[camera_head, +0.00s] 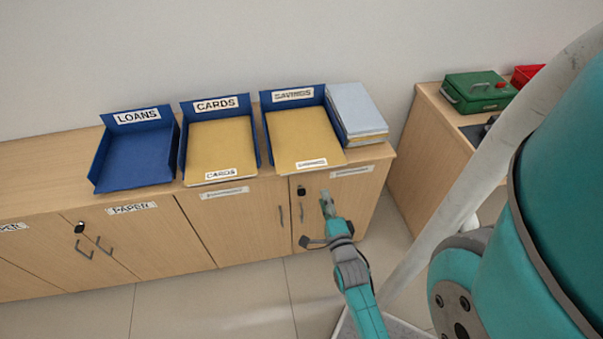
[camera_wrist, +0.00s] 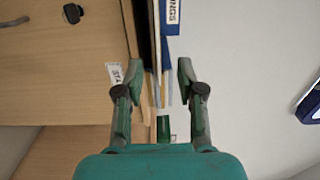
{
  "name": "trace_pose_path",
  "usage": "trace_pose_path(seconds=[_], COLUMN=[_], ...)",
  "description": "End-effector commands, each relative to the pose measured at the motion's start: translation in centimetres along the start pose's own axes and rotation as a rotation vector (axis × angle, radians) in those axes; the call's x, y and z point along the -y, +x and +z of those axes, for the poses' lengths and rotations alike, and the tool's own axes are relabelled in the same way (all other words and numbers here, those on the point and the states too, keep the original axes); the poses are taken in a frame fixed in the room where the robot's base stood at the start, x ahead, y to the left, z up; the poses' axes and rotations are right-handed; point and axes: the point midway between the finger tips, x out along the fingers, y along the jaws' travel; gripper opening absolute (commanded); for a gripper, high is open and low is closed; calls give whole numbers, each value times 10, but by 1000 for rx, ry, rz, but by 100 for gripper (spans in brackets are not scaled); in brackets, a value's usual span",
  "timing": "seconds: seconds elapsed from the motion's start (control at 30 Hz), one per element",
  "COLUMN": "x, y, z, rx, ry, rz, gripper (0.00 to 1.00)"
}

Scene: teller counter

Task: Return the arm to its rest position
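My gripper (camera_head: 325,203) is in front of the right-hand cabinet door, below the tray labelled SAVINGS (camera_head: 294,96). Its arm reaches up from the lower right of the head view. In the wrist view the two fingers of my gripper (camera_wrist: 154,75) stand wide apart with nothing held between them. Part of the SAVINGS tray label (camera_wrist: 173,12) shows beyond the fingers.
The wooden cabinet (camera_head: 240,235) also bears the LOANS tray (camera_head: 135,160), the CARDS tray (camera_head: 186,128) and a pale stack (camera_head: 358,112). A side counter (camera_head: 430,150) holds a green box (camera_head: 478,92) and a red item (camera_head: 526,74). Floor (camera_head: 220,305) in front is clear.

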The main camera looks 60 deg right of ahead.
Motion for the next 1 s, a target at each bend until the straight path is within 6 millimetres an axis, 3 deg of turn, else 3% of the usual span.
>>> trace_pose_path(seconds=[0.23, 0.37, 0.47, 0.7, 1.0], x=[0, -2, -2, 10, 48], y=[-2, -18, -48, -146, -255], z=[1, 15, 38, 89, 106], rx=[2, 38, 106, 339, 632], ry=[-3, -61, -175, -569, -1067], rz=[1, 15, 31, 23, -123], gripper=[38, 38, 38, 38, 38])
